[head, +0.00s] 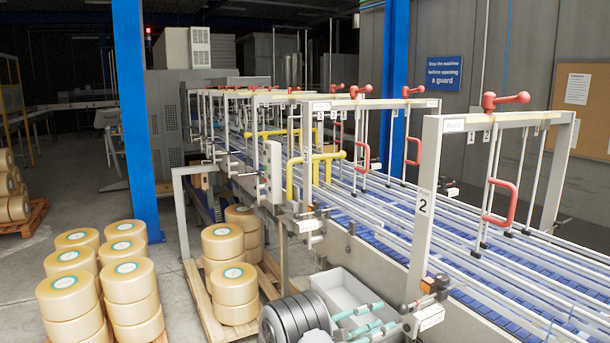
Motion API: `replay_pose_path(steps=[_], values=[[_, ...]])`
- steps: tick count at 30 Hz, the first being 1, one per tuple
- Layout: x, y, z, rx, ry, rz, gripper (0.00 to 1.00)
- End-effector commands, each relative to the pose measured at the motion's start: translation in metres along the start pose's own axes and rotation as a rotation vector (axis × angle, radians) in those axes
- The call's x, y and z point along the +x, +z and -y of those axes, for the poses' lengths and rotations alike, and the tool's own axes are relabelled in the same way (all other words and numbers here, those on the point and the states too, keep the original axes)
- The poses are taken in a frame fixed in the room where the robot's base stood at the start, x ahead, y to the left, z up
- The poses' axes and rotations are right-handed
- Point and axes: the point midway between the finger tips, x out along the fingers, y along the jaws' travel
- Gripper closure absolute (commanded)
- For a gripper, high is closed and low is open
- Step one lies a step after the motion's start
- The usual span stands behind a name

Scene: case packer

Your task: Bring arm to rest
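My arm and my gripper do not show in the head view. The case packer's conveyor (375,225) runs from the lower right toward the back, with blue belts under long metal guide rails. A grey frame post labelled 2 (423,205) stands at its near side. Red clamp levers (505,99) sit on top of the frames, and red handles (500,202) hang below them. A yellow handle frame (316,168) stands farther along.
Stacked tan rolls (129,281) stand at the lower left, with more on a pallet (199,300). Dark grey discs (293,320) and a grey bin (345,290) with teal-handled items (357,312) are at the bottom. A blue column (137,120) rises at the left.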

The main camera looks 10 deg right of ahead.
Motion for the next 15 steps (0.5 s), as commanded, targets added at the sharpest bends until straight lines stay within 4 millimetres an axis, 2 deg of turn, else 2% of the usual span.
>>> replay_pose_path(steps=[7, 15], values=[[0.009, -0.001, 0.000, 0.001, -0.002, -0.001, 0.62], [0.048, -0.001, 0.001, 0.001, -0.003, 0.000, 0.62]])
